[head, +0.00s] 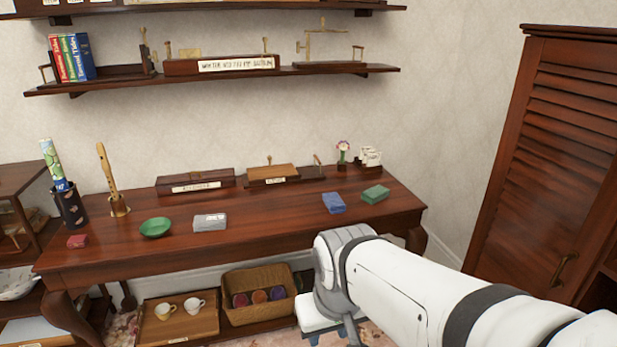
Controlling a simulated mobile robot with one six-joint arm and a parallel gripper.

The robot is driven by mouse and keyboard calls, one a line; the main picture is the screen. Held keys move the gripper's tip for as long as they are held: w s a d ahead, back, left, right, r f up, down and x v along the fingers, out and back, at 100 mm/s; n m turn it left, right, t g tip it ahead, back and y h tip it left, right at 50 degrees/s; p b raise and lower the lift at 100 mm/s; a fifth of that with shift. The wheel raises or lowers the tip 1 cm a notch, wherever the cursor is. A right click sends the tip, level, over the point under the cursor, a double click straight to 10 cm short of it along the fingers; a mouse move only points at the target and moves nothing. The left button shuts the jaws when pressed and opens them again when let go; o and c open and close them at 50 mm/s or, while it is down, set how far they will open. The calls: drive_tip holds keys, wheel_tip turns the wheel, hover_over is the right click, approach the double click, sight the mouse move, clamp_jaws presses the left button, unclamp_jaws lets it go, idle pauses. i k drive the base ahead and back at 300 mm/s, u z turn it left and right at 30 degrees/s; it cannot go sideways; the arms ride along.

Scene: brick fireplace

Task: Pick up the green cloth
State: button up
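The green cloth (375,194) is a small folded block lying on the wooden table (270,240), near its right end. It lies just right of a folded blue cloth (333,203), with a small gap between them. Nothing touches or covers the green cloth. My white arm reaches in from the lower right and bends down in front of the table's front edge, below and nearer than the cloth.
A flower vase (343,153) and white cups (369,157) stand behind. A wicker basket (258,278) is underneath. A louvred cabinet (545,150) stands right.

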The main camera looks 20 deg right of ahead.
sight(373, 195)
drive_tip(key=u, duration=0.05)
drive_tip(key=i, duration=1.1)
drive_tip(key=u, duration=2.35)
drive_tip(key=k, duration=0.85)
drive_tip(key=z, duration=3)
drive_tip(key=i, duration=0.9)
